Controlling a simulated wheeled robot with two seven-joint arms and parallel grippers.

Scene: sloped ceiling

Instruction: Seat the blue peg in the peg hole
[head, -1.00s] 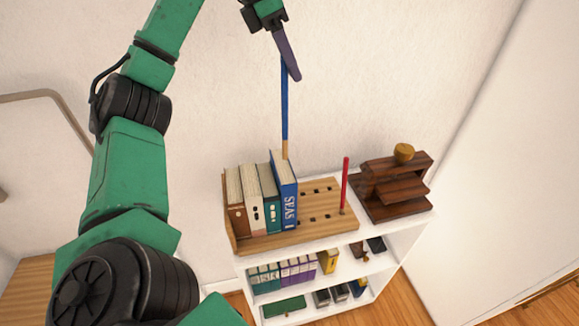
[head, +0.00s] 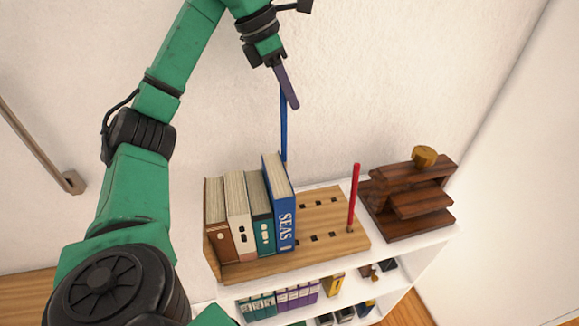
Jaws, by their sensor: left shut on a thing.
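My left gripper (head: 285,88) is shut on the upper part of the blue peg (head: 284,130), a long thin rod that hangs down nearly upright. The peg's lower end is hidden behind the blue book. The wooden pegboard (head: 335,225) on the shelf top has rows of small dark square holes (head: 315,238). I cannot tell whether the peg's tip is in a hole. My right gripper is not in view.
Several books (head: 240,210) stand upright on the left part of the board, the blue one (head: 280,210) nearest the peg. A red peg (head: 353,198) stands upright at the board's right. A dark wooden stepped piece (head: 410,200) stands further right on the white shelf (head: 440,240). A wall is behind.

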